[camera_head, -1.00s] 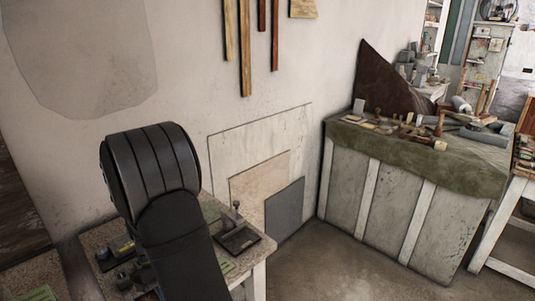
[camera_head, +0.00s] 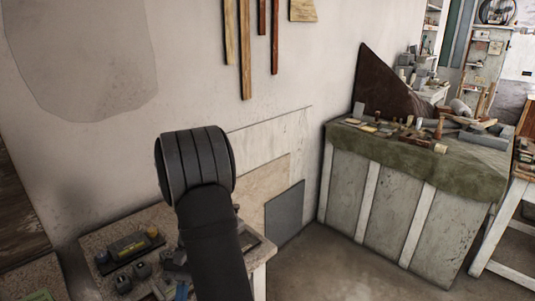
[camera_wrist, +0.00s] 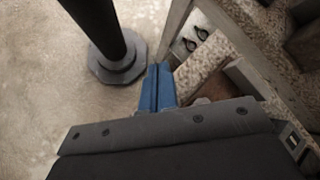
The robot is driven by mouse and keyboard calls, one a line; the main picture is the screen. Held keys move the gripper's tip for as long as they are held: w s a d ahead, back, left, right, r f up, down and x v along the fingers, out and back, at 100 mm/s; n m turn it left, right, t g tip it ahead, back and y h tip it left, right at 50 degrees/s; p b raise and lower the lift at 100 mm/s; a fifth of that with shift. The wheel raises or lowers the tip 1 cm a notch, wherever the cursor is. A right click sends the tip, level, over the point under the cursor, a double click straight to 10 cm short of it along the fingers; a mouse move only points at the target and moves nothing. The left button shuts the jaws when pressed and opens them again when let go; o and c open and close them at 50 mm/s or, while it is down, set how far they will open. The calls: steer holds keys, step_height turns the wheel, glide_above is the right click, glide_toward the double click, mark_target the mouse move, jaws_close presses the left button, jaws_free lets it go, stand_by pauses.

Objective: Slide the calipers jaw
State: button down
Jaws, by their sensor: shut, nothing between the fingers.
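I cannot make out the calipers in either view. The speckled worktop (camera_head: 95,238) at the lower left of the head view bears several small items, partly hidden by my arm. In the wrist view, my gripper's blue fingers (camera_wrist: 158,84) are shut together with nothing between them. They point past pale wooden framing, with the bare floor to their left. My dark arm hides the right part of the worktop in the head view.
A dark block with a yellow-green label (camera_head: 128,245) and small grey blocks (camera_head: 142,270) lie on the worktop. A cloth-covered bench (camera_head: 400,165) with tools stands at the right. Flat boards (camera_head: 285,211) lean against the wall. Floor (camera_head: 345,265) between is clear.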

steer(key=c, duration=1.3)
jaws_free()
step_height(320, 180, up, 18)
steer(key=r+m+t+h, duration=0.1)
steer(key=m+t, duration=0.3)
steer(key=t, duration=0.5)
glide_above(167, 288)
steer(key=w, duration=0.2)
step_height(167, 288, down, 18)
steer(key=shift+s+r, duration=0.15)
